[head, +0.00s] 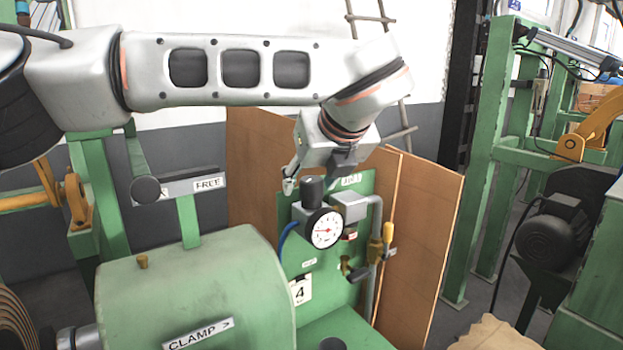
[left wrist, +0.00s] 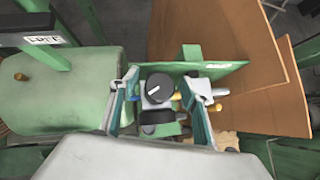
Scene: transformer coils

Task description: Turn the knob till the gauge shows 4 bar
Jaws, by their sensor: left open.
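The black knob (head: 312,189) sits on top of the regulator on a green panel; its white pointer line shows in the left wrist view (left wrist: 160,88). The round white gauge (head: 326,230) faces forward just below the knob. Its red needle points left; the scale is too small to read. A card with "4" (head: 301,291) is fixed below. My left gripper (head: 311,184) points down over the knob, fingers open on either side. In the left wrist view the open fingers (left wrist: 160,92) flank the knob with gaps. My right gripper is not in view.
A grey box (head: 349,206) and pipe with a yellow fitting (head: 388,233) stand close right of the gauge. A blue hose (head: 287,238) curves at its left. A big green housing marked CLAMP (head: 197,285) is front left. Brown boards (head: 425,245) stand behind.

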